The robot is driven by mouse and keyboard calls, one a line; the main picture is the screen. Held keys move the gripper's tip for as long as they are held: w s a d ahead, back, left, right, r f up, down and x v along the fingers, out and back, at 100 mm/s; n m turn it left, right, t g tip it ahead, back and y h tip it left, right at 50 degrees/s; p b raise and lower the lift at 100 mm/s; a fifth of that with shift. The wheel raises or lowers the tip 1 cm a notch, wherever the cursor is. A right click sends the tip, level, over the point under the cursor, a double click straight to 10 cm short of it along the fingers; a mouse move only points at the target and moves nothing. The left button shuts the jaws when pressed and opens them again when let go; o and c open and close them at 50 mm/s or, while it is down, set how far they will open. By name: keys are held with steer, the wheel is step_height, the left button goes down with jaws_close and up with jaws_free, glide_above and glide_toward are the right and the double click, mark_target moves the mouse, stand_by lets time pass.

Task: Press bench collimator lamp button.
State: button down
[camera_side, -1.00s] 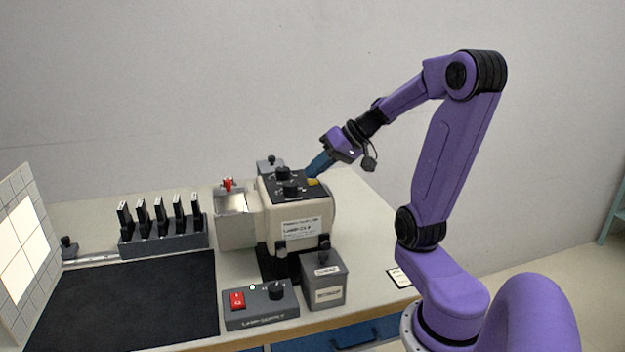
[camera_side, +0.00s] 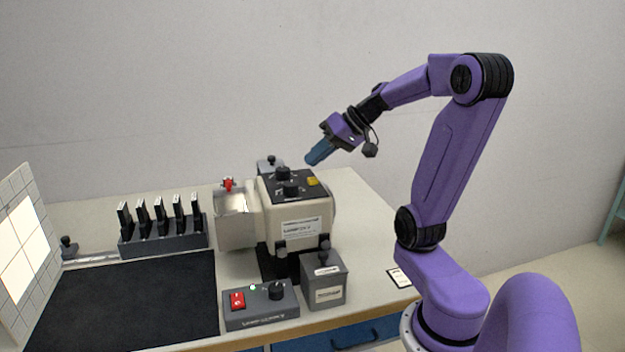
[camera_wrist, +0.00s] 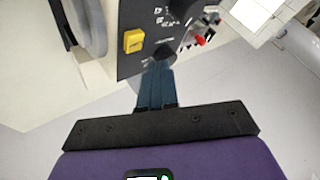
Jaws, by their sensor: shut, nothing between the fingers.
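The bench collimator is a cream lamp housing (camera_side: 298,215) with a black top panel. A yellow square button (camera_side: 313,181) sits on that panel beside black knobs (camera_side: 284,174). In the wrist view the yellow button (camera_wrist: 134,41) shows left of my fingertips, on the black panel (camera_wrist: 150,20). My gripper (camera_side: 313,160) is shut and empty, its blue fingers together. It hangs above the back of the panel, apart from the button. In the wrist view my fingers (camera_wrist: 155,75) point toward the panel, with a black knob (camera_wrist: 164,52) just past their tips.
A lamp supply box (camera_side: 261,307) with a red switch and a grey box (camera_side: 324,280) stand in front of the housing. A rack of dark slides (camera_side: 163,235) and a black mat (camera_side: 130,300) lie left.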

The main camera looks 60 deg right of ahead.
steer(key=shift+r, duration=1.75)
step_height(320, 180, up, 7)
glide_above(317, 179)
steer(key=shift+d, duration=0.1)
steer(key=s+d+r, duration=0.3)
steer(key=s+d, duration=0.2)
steer(key=s, duration=0.1)
steer(key=shift+s+d, duration=0.4)
stand_by(0.4)
stand_by(0.4)
